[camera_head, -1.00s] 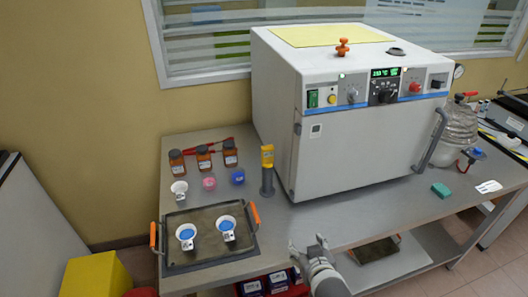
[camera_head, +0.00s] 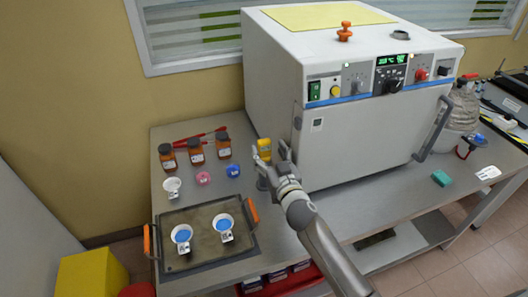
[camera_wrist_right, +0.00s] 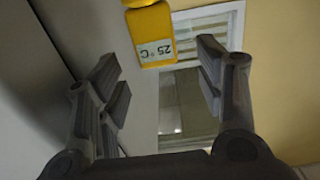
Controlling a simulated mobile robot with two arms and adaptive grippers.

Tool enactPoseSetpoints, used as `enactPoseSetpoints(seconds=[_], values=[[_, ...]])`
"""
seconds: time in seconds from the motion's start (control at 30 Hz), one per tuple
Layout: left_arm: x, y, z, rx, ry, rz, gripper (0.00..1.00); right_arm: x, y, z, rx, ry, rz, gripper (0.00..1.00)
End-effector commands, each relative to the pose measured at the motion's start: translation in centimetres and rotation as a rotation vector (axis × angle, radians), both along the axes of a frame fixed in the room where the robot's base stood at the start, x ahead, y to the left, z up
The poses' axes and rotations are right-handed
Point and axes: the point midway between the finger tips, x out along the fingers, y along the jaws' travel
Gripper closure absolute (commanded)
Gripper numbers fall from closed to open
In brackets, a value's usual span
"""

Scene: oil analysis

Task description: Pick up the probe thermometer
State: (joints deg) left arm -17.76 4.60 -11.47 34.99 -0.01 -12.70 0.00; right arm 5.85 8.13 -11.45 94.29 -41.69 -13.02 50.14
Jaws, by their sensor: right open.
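The probe thermometer (camera_head: 264,147) has a yellow head and stands upright beside the white oven, left of its front corner. In the right wrist view its yellow body with a "25 °C" display (camera_wrist_right: 155,50) shows at the top, between the fingertips or just beyond them; contact cannot be told. My right gripper (camera_head: 273,162) is open at the thermometer and partly covers its grey lower part or holder. Its two dark fingers (camera_wrist_right: 158,70) stand apart in the right wrist view. My left gripper is not in view.
The white oven (camera_head: 365,145) stands close on the right. A dark tray (camera_head: 205,243) with two white cups of blue liquid lies in front. Brown bottles (camera_head: 195,151), a white cup (camera_head: 172,187), and pink (camera_head: 203,179) and blue (camera_head: 233,171) items stand to the left.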

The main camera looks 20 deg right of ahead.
Motion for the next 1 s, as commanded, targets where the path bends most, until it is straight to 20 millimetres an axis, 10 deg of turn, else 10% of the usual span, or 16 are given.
enactPoseSetpoints(seconds=[0.83,1.0], values=[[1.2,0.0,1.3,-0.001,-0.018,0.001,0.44,5.3,0.0,0.2,0.000,0.001,0.000,0.38],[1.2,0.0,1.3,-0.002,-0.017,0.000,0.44,5.3,0.0,0.2,0.000,0.001,0.000,0.57]])
